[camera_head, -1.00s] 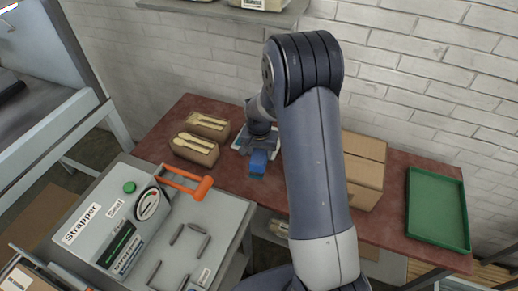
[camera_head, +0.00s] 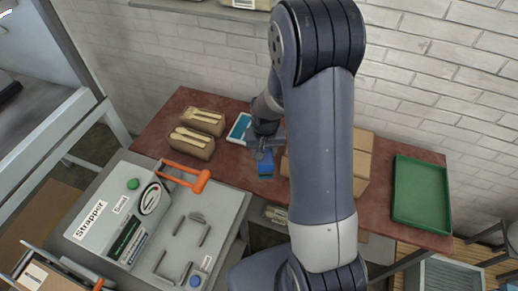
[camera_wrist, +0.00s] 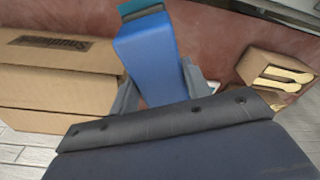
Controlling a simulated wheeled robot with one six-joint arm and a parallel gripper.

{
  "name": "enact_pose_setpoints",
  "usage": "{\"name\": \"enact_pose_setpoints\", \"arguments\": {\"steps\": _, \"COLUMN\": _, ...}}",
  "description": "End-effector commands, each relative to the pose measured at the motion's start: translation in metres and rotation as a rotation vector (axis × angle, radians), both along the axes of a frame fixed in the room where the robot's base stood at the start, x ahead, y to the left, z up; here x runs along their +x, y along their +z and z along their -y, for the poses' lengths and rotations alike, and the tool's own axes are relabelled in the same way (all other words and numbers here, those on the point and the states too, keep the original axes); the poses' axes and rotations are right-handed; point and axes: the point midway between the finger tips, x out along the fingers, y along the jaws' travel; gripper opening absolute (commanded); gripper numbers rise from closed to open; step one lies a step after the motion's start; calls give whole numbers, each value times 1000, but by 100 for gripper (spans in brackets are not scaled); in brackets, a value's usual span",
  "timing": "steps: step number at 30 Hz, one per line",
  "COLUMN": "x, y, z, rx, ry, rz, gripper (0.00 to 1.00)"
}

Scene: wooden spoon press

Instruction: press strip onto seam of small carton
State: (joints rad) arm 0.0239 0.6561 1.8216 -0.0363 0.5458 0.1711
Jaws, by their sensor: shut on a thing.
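My gripper (camera_head: 266,152) is shut on a blue block (camera_head: 265,168), held over the red table left of the cartons. In the wrist view the blue block (camera_wrist: 148,55) stands between my two fingers (camera_wrist: 158,88), with a teal piece (camera_wrist: 140,8) at its far end; I cannot tell whether this is the strip. A cardboard carton (camera_head: 361,165) stands right of my gripper, partly hidden by my arm. In the wrist view carton faces (camera_wrist: 50,82) fill the left side, apart from the block. The carton seam cannot be made out clearly.
A white-and-teal pad (camera_head: 238,128) lies left of my gripper. Two boxes of wooden spoons (camera_head: 192,143) stand farther left, and one shows in the wrist view (camera_wrist: 277,75). A strapper (camera_head: 125,225) with an orange handle is at front left. A green tray (camera_head: 420,195) lies at right.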

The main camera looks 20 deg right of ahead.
Motion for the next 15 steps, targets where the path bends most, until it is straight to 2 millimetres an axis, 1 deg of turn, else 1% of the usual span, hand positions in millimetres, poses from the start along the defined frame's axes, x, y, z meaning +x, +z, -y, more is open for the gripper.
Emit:
{"name": "enact_pose_setpoints", "arguments": {"steps": 1, "x": -4, "y": 2, "z": 7, "rx": 0, "ry": -70, "rz": 3, "gripper": 27}}
{"name": "enact_pose_setpoints", "arguments": {"steps": 11, "x": -33, "y": 21, "z": 50, "rx": -1, "ry": -606, "rz": 5, "gripper": 27}}
{"name": "enact_pose_setpoints", "arguments": {"steps": 15, "x": -48, "y": 31, "z": 71, "rx": -2, "ry": -865, "rz": 6, "gripper": 27}}
